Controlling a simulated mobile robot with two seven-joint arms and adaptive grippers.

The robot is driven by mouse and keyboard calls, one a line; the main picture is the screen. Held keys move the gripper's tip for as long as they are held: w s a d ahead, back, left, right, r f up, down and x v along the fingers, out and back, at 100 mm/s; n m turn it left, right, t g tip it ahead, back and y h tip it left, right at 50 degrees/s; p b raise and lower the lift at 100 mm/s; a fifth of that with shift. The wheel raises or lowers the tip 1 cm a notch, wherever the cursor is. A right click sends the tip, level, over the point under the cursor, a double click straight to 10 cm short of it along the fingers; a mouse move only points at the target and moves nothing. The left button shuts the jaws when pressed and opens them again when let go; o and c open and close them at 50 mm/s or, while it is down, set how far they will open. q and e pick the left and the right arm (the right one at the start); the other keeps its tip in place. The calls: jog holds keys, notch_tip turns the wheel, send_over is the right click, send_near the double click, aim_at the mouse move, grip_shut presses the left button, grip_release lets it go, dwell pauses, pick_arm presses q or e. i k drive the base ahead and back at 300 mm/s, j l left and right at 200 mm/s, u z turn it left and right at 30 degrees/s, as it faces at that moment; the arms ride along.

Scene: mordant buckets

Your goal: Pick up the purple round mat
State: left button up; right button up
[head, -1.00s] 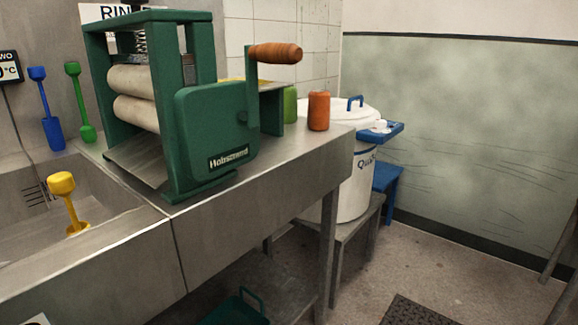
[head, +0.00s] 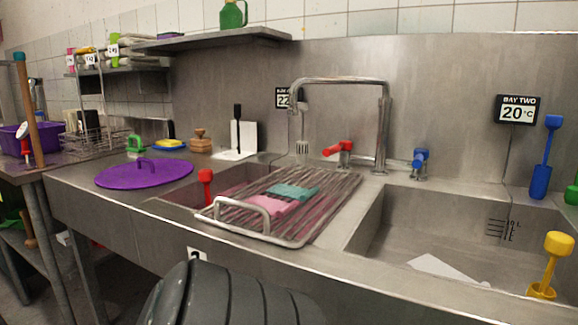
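The purple round mat (head: 145,173) lies flat on the steel counter at the left, beside the left sink basin. It is a purple disc with a small raised purple handle on top, so it looks more like a lid. Nothing covers it. Neither of my grippers is in view.
A slatted steel rack (head: 330,205) with pink and teal cloths lies over the left basin (head: 225,187). A wooden block with a knob (head: 200,142) and a green-handled item (head: 135,144) stand behind the disc. A dark grey ribbed shape (head: 230,298) rises before the counter. A purple tub (head: 45,137) is far left.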

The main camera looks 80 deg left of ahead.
aim_at(143, 172)
jog(key=k+l+u, duration=0.1)
jog(key=u, duration=0.3)
jog(key=k+u, duration=0.2)
jog(key=u, duration=2.55)
jog(key=j+z, duration=0.15)
jog(key=z, duration=0.25)
jog(key=j+z, duration=0.15)
jog(key=z, duration=0.25)
jog(key=j+z, duration=0.2)
jog(key=j, duration=0.15)
jog(key=k+j+z, duration=0.15)
jog(key=j, duration=0.2)
jog(key=k+j+z, duration=0.2)
jog(key=j, duration=0.2)
jog(key=i, duration=0.1)
